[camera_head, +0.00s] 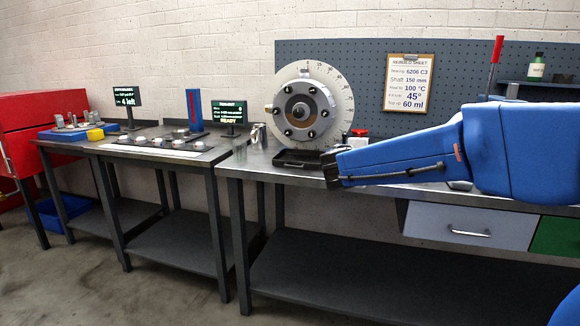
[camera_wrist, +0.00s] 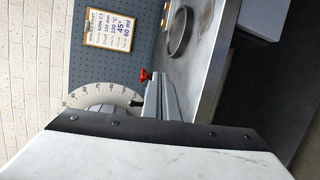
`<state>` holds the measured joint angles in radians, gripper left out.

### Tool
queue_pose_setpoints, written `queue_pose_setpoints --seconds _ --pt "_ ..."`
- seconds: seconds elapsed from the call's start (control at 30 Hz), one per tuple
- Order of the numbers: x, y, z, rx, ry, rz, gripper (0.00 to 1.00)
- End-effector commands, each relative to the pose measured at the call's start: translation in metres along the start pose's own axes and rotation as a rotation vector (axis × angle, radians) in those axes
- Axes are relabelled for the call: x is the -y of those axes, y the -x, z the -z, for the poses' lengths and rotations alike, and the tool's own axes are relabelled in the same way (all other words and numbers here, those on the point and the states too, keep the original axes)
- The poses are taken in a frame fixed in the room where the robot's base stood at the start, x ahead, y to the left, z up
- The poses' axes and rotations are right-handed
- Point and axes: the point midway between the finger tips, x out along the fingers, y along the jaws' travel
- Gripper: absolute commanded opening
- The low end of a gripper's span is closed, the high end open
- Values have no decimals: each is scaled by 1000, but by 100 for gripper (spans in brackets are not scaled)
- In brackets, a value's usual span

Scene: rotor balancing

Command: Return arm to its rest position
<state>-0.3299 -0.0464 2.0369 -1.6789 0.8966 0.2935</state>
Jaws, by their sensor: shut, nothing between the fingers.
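My blue arm reaches in from the right in the head view, held roughly level in front of the right workbench. My gripper (camera_head: 331,166) is at its left end, in front of the bench's front edge, close to the black tray. In the wrist view my gripper (camera_wrist: 157,88) shows its grey fingers together with nothing between them. The rotor (camera_head: 303,108) with its graduated white dial stands at the back of the bench, behind and left of the gripper. Part of the dial (camera_wrist: 95,98) shows in the wrist view.
A black tray (camera_head: 294,158) lies below the rotor. A red knob (camera_head: 360,132) and a clipboard (camera_head: 408,82) are behind the arm. A round dark dish (camera_wrist: 180,33) lies on the bench. The left bench (camera_head: 120,150) carries displays and small weights. Floor in front is clear.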

Motion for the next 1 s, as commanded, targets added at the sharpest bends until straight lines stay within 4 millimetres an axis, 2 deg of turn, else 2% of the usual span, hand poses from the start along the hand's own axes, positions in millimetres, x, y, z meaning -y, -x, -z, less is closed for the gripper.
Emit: queue_pose_setpoints --seconds 0.03,0.2,0.4,0.5,0.6,0.73,0.9,1.0 --pt "8 7 -28 32 -45 44 0" --pt "50 38 -107 132 -199 213 0" --pt "108 88 -177 226 -390 412 0" --pt "139 118 -203 262 -489 509 0" --pt "169 150 -222 290 -590 606 0" --pt "207 193 -238 314 -725 730 0" --pt "251 249 -244 325 -901 888 0" --pt "271 277 -241 320 -995 966 0"
